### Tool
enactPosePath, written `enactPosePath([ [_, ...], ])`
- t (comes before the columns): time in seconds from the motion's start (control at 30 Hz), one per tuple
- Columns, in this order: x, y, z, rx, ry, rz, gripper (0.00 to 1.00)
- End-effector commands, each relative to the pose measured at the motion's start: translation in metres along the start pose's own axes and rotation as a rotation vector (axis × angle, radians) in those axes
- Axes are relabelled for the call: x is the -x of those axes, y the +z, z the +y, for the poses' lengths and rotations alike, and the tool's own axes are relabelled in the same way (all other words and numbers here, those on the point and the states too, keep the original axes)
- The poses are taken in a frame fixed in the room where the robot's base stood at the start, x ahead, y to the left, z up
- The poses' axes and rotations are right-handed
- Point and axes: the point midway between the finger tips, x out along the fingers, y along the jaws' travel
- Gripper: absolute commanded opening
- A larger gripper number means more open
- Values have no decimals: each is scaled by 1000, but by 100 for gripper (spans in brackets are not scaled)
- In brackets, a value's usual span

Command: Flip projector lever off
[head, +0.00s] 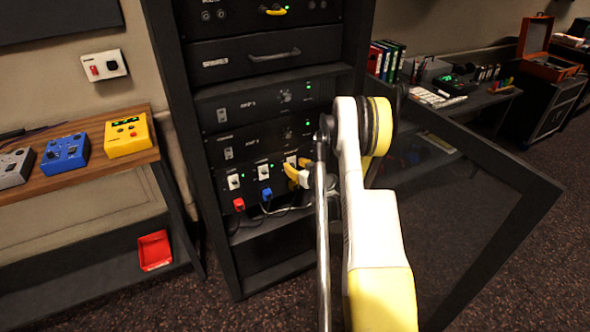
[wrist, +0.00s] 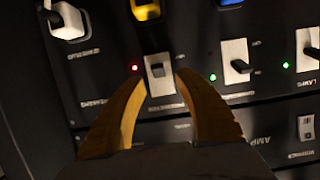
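The projector lever (wrist: 158,71) sits on a light switch plate in the wrist view, between my fingertips; its label is partly hidden and hard to read. A small red light glows beside it. My gripper (wrist: 161,77) is open, one yellow finger on each side of the plate. I cannot tell whether either finger touches the lever. In the head view my gripper (head: 295,174) is at the right end of the lowest switch panel (head: 219,186), and my arm hides part of that area.
Neighbouring levers (wrist: 237,62) and (wrist: 308,48) have green lights. The rack door (head: 470,215) stands open at right.

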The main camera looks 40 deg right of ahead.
Motion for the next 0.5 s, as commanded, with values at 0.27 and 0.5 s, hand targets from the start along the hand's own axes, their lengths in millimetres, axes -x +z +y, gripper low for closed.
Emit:
enactPosePath([
  [0.27, 17, -54, 0, 0, 0, 0, 38],
  [0.5, 24, -77, 0, 0, 0, 0, 38],
])
